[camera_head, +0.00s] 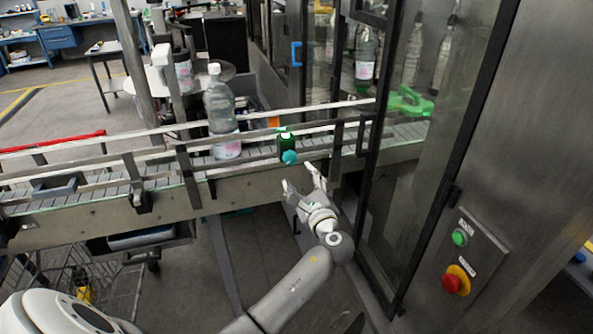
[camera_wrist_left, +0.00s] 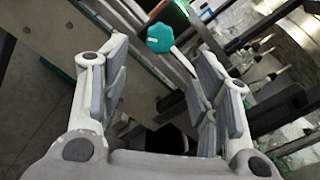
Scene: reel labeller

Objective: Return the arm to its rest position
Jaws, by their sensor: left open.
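My left gripper (camera_head: 304,182) is open and empty in the head view, in front of the conveyor's front side and just below a teal knob (camera_head: 290,157). In the left wrist view the gripper's two fingers (camera_wrist_left: 160,90) stand wide apart with nothing between them. The teal knob shows beyond the fingers in that view (camera_wrist_left: 160,38). My left arm reaches up from the bottom of the head view. My right gripper is not in view.
A conveyor (camera_head: 95,211) with rails runs across, carrying a clear bottle (camera_head: 220,105). A machine cabinet with a dark-framed glass door stands at right, with a green button (camera_head: 459,237) and a red stop button (camera_head: 456,280). A wire cart (camera_head: 110,285) stands below left.

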